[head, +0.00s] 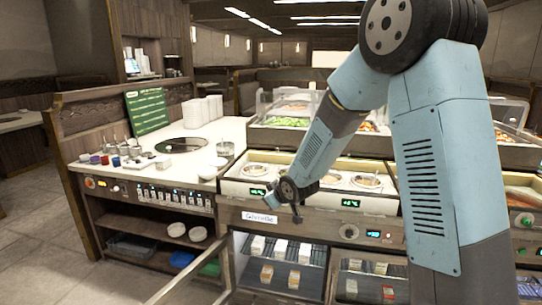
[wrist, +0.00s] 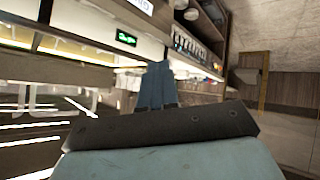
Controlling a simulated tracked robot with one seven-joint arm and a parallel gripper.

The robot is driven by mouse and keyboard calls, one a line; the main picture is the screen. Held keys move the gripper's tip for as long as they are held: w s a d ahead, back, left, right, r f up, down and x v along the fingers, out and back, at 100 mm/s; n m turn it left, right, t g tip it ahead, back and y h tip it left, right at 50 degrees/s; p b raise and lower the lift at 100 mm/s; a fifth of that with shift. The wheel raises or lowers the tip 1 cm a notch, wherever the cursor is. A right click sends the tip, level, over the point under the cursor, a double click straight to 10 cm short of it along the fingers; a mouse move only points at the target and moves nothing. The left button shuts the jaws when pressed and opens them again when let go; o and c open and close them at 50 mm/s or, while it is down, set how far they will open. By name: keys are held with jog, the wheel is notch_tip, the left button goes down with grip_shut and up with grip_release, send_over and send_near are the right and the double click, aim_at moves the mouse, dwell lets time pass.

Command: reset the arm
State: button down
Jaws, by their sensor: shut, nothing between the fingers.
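My arm reaches in from the upper right of the head view and bends down to the left. My gripper (head: 284,203) is at its lower end, small and dark, in front of the sauce-well counter's front edge. It is shut and empty. The wells with pale round pans (head: 366,181) lie behind and beside my forearm, which hides part of the counter. The wrist view is tilted and shows a green-lit display (wrist: 125,38) on the counter front; my own arm parts fill its lower middle.
An open cold cabinet (head: 283,262) with small cartons sits below the counter, its door (head: 180,277) swung out to the left. White bowls (head: 197,234) stand on a lower shelf. Small jars (head: 105,160) and cup stacks (head: 203,110) stand on the left counter. Floor is clear at far left.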

jog(key=s+d+r+m+g+h, duration=0.1)
jog(key=s+d+r+m+h, duration=0.35)
jog(key=s+d+r, duration=1.15)
jog(key=s+d+r+m+g, duration=0.1)
jog(key=s+d, duration=0.3)
jog(key=s, duration=0.6)
jog(key=s+d+r+m+g, duration=0.1)
jog(key=s+d+r+m, duration=0.1)
jog(key=s, duration=0.8)
jog(key=shift+s+d+r+m, duration=0.15)
jog(key=shift+d+r+m, duration=0.05)
jog(key=shift+d+m, duration=0.85)
jog(key=shift+s+a+h, duration=0.15)
jog(key=shift+h, duration=0.1)
